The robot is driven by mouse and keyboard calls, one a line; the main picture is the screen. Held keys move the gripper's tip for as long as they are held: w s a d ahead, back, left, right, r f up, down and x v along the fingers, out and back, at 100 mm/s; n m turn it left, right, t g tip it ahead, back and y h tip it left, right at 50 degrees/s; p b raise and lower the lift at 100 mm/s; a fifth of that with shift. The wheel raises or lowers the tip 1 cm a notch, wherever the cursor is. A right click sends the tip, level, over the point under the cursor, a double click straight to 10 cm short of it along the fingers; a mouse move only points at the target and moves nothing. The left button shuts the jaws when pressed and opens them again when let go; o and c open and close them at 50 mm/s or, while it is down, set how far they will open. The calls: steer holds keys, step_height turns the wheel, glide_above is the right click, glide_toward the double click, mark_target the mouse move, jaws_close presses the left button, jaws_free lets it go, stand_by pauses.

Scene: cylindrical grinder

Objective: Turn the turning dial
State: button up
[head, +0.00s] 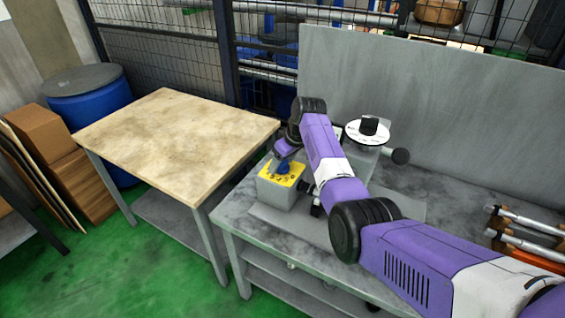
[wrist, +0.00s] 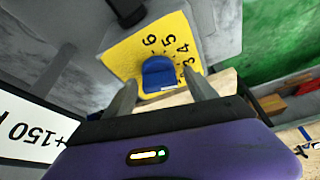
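The blue dial (wrist: 157,72) sits on a yellow face marked with black numbers, on top of a grey box (head: 276,194) near the front left corner of the metal workbench. In the head view the dial (head: 284,167) shows just below my gripper (head: 286,155). In the wrist view my gripper (wrist: 160,84) is open, one finger on each side of the dial. Gaps show between the dial and both fingers, so it is not gripped. How deep the fingertips reach is hard to tell. The dial's pointer position is unclear.
A white disc with a black knob (head: 368,127) stands behind my arm on the workbench (head: 222,217). A grey panel (head: 440,110) rises at the back. Metal rods (head: 530,222) lie at the right. A wooden-topped table (head: 175,140) stands left, with a blue barrel (head: 95,105) beyond.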

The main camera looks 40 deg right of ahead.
steer(key=shift+r, duration=0.1)
steer(key=b+v, duration=0.1)
steer(key=v, duration=0.6)
steer(key=shift+r, duration=0.3)
stand_by(0.5)
